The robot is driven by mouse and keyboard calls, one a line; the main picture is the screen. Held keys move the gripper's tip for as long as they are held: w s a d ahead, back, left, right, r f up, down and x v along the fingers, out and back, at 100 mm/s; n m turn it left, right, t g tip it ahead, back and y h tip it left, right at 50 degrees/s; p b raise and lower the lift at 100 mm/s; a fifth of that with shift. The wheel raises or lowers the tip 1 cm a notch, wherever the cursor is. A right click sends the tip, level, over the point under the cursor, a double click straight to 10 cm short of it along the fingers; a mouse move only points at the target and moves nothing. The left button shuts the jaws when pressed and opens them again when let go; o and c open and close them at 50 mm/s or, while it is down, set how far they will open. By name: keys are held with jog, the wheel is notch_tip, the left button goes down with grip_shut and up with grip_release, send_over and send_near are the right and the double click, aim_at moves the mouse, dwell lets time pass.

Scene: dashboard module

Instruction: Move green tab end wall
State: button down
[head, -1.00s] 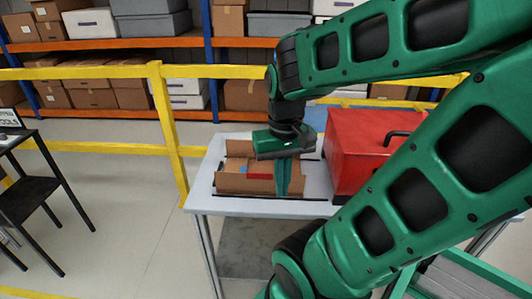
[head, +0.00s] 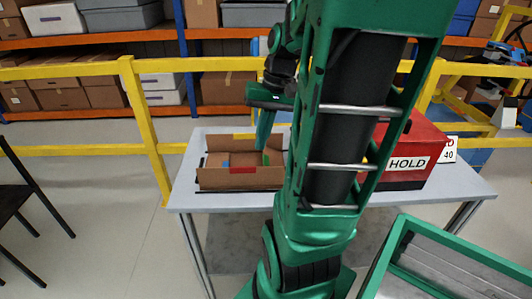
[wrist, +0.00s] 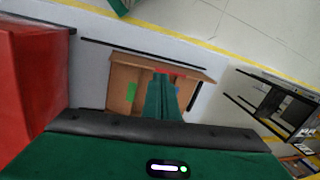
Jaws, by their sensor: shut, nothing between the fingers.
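An open cardboard box (head: 240,181) stands on the grey table, with small colored tabs on its walls. The green tab (head: 266,159) is at the right end in the head view, and on the left side of the box in the wrist view (wrist: 131,92). The end wall there is partly hidden behind my arm in the head view. My gripper (head: 261,147) is shut and empty, its green fingers pointing down at the right part of the box. In the wrist view the fingers (wrist: 160,76) overlap the box; I cannot tell whether they touch a wall.
A red case (head: 415,150) with a HOLD label stands on the table (head: 192,201) right of the box. A yellow railing (head: 150,140) runs behind the table. A black chair (head: 30,190) is at far left. Bare tabletop shows in front of the box.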

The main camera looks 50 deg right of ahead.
jog(key=w+d, duration=0.1)
jog(key=d, duration=0.5)
jog(key=m+t+y, duration=0.1)
jog(key=m+t, duration=0.1)
send_near(265, 159)
jog(key=x, duration=0.6)
jog(key=shift+w+a+f, duration=0.1)
jog(key=shift+a+f, duration=0.1)
jog(key=shift+f, duration=0.05)
jog(key=shift+d, duration=0.1)
